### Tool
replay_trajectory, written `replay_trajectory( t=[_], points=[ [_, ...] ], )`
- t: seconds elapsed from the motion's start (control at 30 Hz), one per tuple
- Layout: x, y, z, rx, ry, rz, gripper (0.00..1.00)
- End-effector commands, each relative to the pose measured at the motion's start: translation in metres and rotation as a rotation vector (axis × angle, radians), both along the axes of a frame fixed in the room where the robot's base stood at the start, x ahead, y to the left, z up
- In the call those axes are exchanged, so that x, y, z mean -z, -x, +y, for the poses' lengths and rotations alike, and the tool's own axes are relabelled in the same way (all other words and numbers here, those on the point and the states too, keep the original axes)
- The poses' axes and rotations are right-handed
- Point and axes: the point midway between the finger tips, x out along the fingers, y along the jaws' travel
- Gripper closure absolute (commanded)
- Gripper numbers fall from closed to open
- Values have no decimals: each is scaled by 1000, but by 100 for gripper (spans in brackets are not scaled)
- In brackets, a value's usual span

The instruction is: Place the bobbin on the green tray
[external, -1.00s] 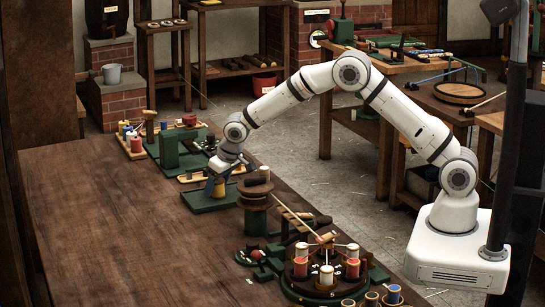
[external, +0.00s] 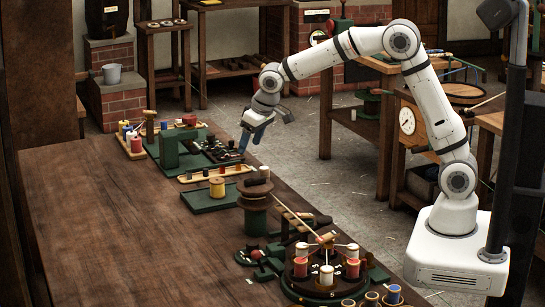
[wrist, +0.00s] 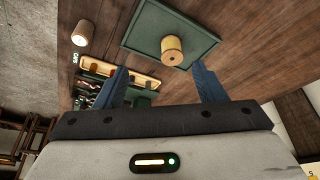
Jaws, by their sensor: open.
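The yellow bobbin (external: 217,187) stands upright on the green tray (external: 200,202), near the tray's right side in the external view. In the wrist view the bobbin (wrist: 172,49) sits inside the rim of the tray (wrist: 138,22), at its lower edge. My gripper (external: 259,143) is raised at the far right edge of the bench, up and to the right of the tray. In the wrist view its two blue fingers (wrist: 160,85) are spread wide with nothing between them, and the bobbin shows beyond them.
A wooden rack with small pieces (external: 215,173) lies just behind the tray. A dark green spool stand (external: 256,215) stands close to its right. A round bobbin wheel (external: 325,275) is at the near right. The bench's left half (external: 110,220) is bare.

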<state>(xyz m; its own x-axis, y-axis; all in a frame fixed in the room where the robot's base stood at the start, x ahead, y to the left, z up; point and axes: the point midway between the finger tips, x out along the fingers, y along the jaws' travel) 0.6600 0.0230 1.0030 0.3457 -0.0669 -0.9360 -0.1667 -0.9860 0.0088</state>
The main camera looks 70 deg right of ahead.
Motion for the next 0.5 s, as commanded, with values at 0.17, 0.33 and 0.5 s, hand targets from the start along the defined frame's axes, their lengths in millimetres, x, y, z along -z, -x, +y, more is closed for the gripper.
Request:
replay_trajectory(
  t=[0.17,0.33,0.5],
  points=[
    [-36,95,-12,-40,1,35,36],
    [-47,188,-20,-82,-2,72,36],
    [-39,276,-23,-126,-8,107,36]
  ],
)
